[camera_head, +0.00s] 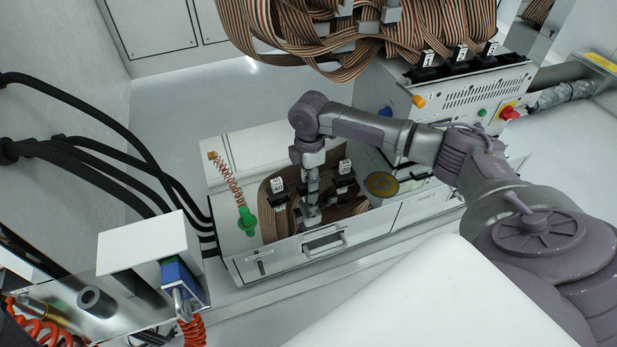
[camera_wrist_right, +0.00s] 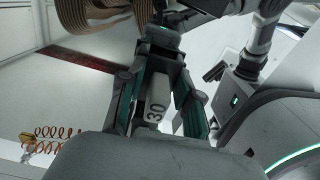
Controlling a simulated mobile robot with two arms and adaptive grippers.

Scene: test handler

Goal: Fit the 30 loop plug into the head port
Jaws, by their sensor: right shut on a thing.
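My right gripper (camera_head: 311,212) points down over the open loop box (camera_head: 240,262) in the head view, between two black plugs. In the right wrist view my right gripper (camera_wrist_right: 157,85) is shut on the 30 loop plug (camera_wrist_right: 155,112), whose white tag reads 30. The head view hides most of this plug behind the gripper. I cannot tell whether it is clear of the box. I cannot make out which part is the head port. My left gripper is not in view.
Black plugs with white tags, one at left (camera_head: 278,192) and one at right (camera_head: 345,172), flank the gripper closely. Ribbon cables (camera_head: 350,207) fill the box. A grey machine (camera_head: 470,100) with several black connectors stands behind at right. A green-tipped coil (camera_head: 246,219) lies left.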

